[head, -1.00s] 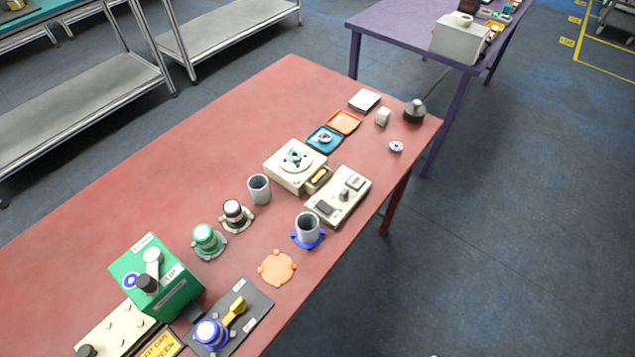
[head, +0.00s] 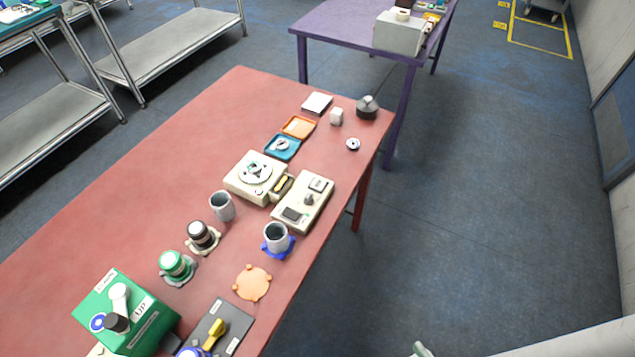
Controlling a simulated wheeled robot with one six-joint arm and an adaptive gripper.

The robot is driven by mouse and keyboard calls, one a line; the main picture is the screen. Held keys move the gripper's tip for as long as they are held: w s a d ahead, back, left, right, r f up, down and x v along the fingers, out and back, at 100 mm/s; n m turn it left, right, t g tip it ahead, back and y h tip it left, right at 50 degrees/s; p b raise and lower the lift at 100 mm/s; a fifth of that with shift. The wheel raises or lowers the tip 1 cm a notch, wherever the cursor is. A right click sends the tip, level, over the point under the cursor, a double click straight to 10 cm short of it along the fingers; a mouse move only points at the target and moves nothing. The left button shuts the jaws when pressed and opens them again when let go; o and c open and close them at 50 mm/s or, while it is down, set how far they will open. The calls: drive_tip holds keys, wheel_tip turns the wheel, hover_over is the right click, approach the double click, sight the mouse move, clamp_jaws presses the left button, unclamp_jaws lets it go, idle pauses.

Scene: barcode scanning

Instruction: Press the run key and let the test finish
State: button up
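A cream control box (head: 303,202) lies on the red table, right of the middle. Any lettering is too small to read, so I cannot tell which part is the run key. A cream tester (head: 238,188) with a round disc on top stands just left of it, with a dark and yellow piece (head: 283,184) between them. My gripper cannot be made out; only a small pale tip shows at the bottom edge, possibly part of my arm.
On the red table (head: 150,165) stand a grey cup (head: 222,206), a second cup on a blue base (head: 277,238), black and green knobs, an orange disc (head: 252,283) and a green box (head: 125,310). Blue and orange trays lie beyond. Floor right of the table is clear.

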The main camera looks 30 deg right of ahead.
clamp_jaws()
idle(1.4)
